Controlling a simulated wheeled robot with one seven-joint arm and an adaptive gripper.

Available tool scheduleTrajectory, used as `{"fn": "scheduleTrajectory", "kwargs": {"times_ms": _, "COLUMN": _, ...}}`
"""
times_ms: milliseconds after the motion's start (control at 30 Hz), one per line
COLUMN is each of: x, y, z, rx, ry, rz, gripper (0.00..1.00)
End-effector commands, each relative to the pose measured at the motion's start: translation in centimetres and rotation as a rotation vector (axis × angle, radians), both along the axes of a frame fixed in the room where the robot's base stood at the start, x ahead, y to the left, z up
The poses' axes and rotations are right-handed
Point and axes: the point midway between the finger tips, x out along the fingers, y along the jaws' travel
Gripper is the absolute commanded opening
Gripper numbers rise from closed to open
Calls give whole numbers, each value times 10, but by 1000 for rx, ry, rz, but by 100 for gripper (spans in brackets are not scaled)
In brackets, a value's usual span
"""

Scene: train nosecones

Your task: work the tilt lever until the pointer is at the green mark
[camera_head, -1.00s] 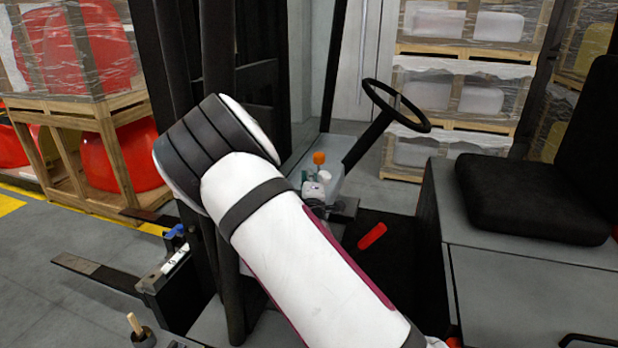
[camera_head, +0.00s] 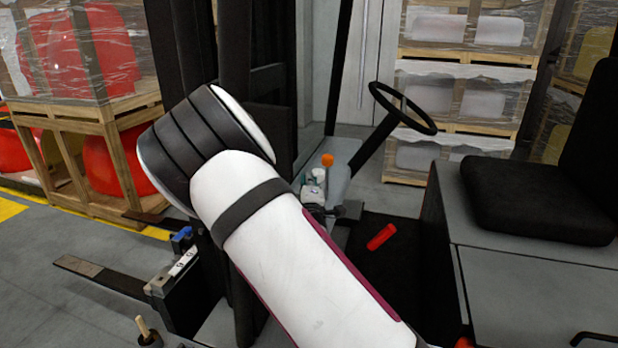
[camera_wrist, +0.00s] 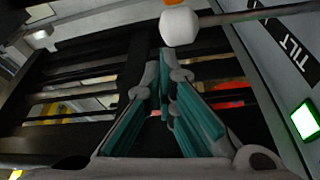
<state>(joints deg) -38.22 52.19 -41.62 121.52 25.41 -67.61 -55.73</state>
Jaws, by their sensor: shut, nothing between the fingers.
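In the wrist view the lever has a white rounded knob (camera_wrist: 179,26) on a thin metal rod running right. A black "TILT" label (camera_wrist: 290,46) is on the grey panel beside it. The green mark (camera_wrist: 304,120) is a lit green square at the right edge. My gripper (camera_wrist: 163,58) has its teal-padded fingers converging to closed tips just below the knob; the fingers hold nothing, and I cannot tell whether they touch the knob. In the head view a small white knob (camera_head: 319,174) shows on the console, partly behind my arm. I cannot make out a pointer.
An orange knob (camera_head: 327,160) stands close by on the console. The steering wheel (camera_head: 403,108) is behind to the right, with the black seat (camera_head: 540,198) farther right. A red handle (camera_head: 381,237) is over the dark floor. Dark mast bars (camera_wrist: 80,95) lie beyond my fingers.

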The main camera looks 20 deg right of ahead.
Motion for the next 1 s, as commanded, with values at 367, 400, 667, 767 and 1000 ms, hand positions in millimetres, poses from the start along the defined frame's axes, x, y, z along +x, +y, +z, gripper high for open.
{"fn": "scheduleTrajectory", "kwargs": {"times_ms": 367, "x": -52, "y": 19, "z": -6, "rx": 1, "ry": 1, "rz": 6, "gripper": 0}}
{"fn": "scheduleTrajectory", "kwargs": {"times_ms": 400, "x": -54, "y": 19, "z": -6, "rx": 1, "ry": 1, "rz": 6, "gripper": 0}}
{"fn": "scheduleTrajectory", "kwargs": {"times_ms": 667, "x": -56, "y": 20, "z": -6, "rx": 1, "ry": -1, "rz": 8, "gripper": 0}}
{"fn": "scheduleTrajectory", "kwargs": {"times_ms": 767, "x": -56, "y": 20, "z": -6, "rx": 1, "ry": -1, "rz": 8, "gripper": 0}}
{"fn": "scheduleTrajectory", "kwargs": {"times_ms": 1000, "x": -56, "y": 20, "z": -6, "rx": 1, "ry": -1, "rz": 8, "gripper": 0}}
